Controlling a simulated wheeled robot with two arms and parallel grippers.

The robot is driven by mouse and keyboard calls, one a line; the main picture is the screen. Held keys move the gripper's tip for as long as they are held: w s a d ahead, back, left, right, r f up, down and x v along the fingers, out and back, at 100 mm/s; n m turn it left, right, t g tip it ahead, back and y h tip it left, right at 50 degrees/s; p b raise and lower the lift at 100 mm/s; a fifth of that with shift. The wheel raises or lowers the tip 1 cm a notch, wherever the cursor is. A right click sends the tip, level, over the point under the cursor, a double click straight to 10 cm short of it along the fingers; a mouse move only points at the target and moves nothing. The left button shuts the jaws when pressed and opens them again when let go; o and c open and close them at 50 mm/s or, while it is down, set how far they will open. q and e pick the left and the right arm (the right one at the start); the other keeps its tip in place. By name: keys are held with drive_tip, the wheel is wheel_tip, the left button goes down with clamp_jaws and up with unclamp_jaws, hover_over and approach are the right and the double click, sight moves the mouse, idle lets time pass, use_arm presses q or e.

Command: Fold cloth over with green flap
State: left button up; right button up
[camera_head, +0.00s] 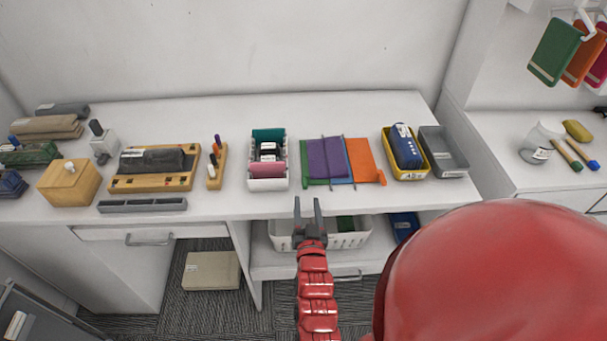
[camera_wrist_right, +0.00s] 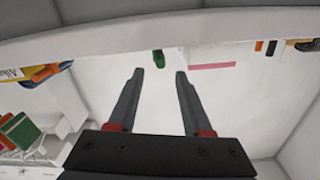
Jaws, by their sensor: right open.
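The cloth (camera_head: 361,157) lies near the desk's front edge, with purple, blue and orange parts. A purple panel (camera_head: 325,157) lies over its middle. The green flap (camera_head: 306,163) shows at its left, with a small green tab at the front. In the right wrist view, a green tab (camera_wrist_right: 158,59) shows beyond and between the fingertips. My right gripper (camera_head: 308,208) is open and empty, in front of the desk edge and just short of the green tab, apart from it. It also shows open in the right wrist view (camera_wrist_right: 158,74). My left gripper is not in view.
A white tray (camera_head: 268,184) with coloured pads stands left of the cloth. A yellow bin (camera_head: 411,174) and a grey bin (camera_head: 455,174) stand to the right. A white basket (camera_head: 350,240) sits on the shelf below. The desk's front edge (camera_head: 330,214) is beside my right gripper.

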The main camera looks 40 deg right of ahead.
sight(305, 179)
drive_tip(key=p+x, duration=0.2)
drive_tip(key=x, duration=0.9)
drive_tip(key=shift+a+p, duration=0.1)
drive_tip(key=shift+p, duration=0.25)
drive_tip(key=shift+c, duration=0.3)
drive_tip(key=c, duration=0.7)
clamp_jaws()
